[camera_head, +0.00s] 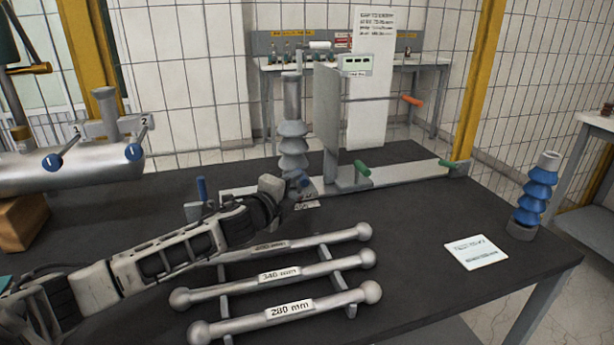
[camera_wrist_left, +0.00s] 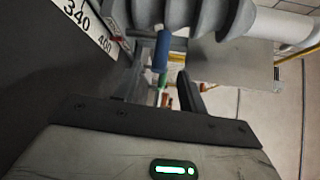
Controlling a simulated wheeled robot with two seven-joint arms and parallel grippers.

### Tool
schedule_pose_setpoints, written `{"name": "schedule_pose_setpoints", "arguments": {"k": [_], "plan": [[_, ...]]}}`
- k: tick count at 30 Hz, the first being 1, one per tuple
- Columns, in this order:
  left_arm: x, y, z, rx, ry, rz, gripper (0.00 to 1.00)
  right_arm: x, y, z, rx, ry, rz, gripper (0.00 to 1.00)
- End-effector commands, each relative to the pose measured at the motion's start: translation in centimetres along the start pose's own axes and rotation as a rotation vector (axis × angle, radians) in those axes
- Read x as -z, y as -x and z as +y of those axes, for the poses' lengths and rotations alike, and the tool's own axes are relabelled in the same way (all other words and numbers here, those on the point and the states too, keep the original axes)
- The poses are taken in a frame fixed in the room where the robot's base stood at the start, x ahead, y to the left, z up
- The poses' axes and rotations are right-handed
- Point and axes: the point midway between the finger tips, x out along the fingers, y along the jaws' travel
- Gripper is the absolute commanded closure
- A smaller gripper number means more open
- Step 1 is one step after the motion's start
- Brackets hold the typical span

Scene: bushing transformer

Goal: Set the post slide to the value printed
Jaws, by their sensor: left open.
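A rail (camera_head: 405,176) lies along the back of the dark table and carries an upright grey plate (camera_head: 328,115) on a slide with a green handle (camera_head: 362,168). A blue handle (camera_head: 303,182) sits left of it, at the foot of a grey ribbed bushing (camera_head: 292,140). My left gripper (camera_head: 290,192) is open beside this handle; I cannot tell whether they touch. In the left wrist view the blue handle (camera_wrist_left: 162,50) stands ahead of a dark finger (camera_wrist_left: 190,95). White labels (camera_wrist_left: 78,18) there read 340 and 400. A printed card (camera_head: 476,253) is too small to read.
Several grey bars, labelled 280 mm (camera_head: 290,309) and 340 mm (camera_head: 280,274) among others, lie at the front. A blue ribbed bushing (camera_head: 536,195) stands at the right. A long printed sheet (camera_head: 370,100) hangs behind.

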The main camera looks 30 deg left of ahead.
Motion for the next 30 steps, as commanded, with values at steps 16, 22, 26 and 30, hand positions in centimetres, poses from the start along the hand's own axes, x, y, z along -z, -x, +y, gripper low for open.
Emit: {"name": "schedule_pose_setpoints", "arguments": {"k": [16,22,26,30], "plan": [[0.0,-7.4,0.0,0.0,0.0,0.001,0.59,-0.2,-0.1,0.2,-0.002,0.01,-0.009,1.0],[0.0,-7.6,0.1,-0.001,0.0,0.0,0.59,-0.1,-0.1,0.2,-0.002,0.01,-0.006,1.0],[0.0,-7.6,0.1,-0.001,0.0,0.0,0.61,0.1,-0.1,0.2,-0.002,0.01,-0.002,1.0],[0.0,-7.6,0.1,-0.001,0.0,0.0,1.0,0.2,0.0,0.2,-0.002,0.009,0.001,1.0]]}}
